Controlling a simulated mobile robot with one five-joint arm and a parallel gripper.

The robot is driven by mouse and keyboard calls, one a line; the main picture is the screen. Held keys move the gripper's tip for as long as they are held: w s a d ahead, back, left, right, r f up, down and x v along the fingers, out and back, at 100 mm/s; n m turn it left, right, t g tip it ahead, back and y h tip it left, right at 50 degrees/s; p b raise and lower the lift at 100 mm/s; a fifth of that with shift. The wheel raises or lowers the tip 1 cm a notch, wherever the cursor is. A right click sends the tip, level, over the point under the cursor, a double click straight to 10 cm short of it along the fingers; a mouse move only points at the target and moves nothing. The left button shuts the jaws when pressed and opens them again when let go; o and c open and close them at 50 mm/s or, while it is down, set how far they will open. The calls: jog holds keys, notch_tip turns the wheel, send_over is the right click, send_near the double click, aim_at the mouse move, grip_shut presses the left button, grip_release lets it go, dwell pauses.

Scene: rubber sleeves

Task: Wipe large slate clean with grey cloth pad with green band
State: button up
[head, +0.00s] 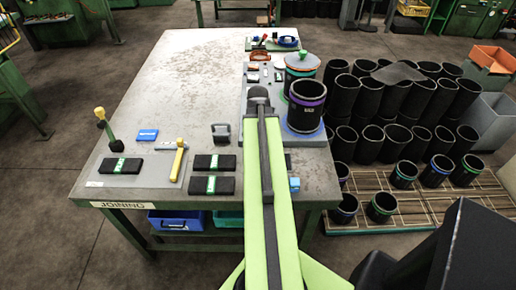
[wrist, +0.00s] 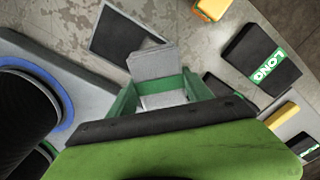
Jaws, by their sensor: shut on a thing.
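My gripper (wrist: 160,95) is shut on the grey cloth pad (wrist: 152,62), which sticks out between the green fingers. A green band crosses the pad. A flat dark slate (wrist: 120,36) lies on the table just beyond the pad in the wrist view, partly covered by it. A pale patch shows along the slate's edge by the pad; whether it is a mark I cannot tell. Whether pad and slate touch I cannot tell. In the head view my arm hides the fingers, the pad and most of the area below them.
Black blocks with green labels (head: 213,162) and a yellow-handled hammer (head: 178,162) lie left of my arm on the table (head: 190,70). A black sleeve (head: 306,108) stands close on the right. The table's far left is clear. Many sleeves stand beyond the right edge.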

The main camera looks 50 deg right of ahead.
jog(key=shift+r, duration=0.5)
notch_tip(320, 180, up, 3)
jog(key=p, duration=0.3)
jog(key=shift+r, duration=0.15)
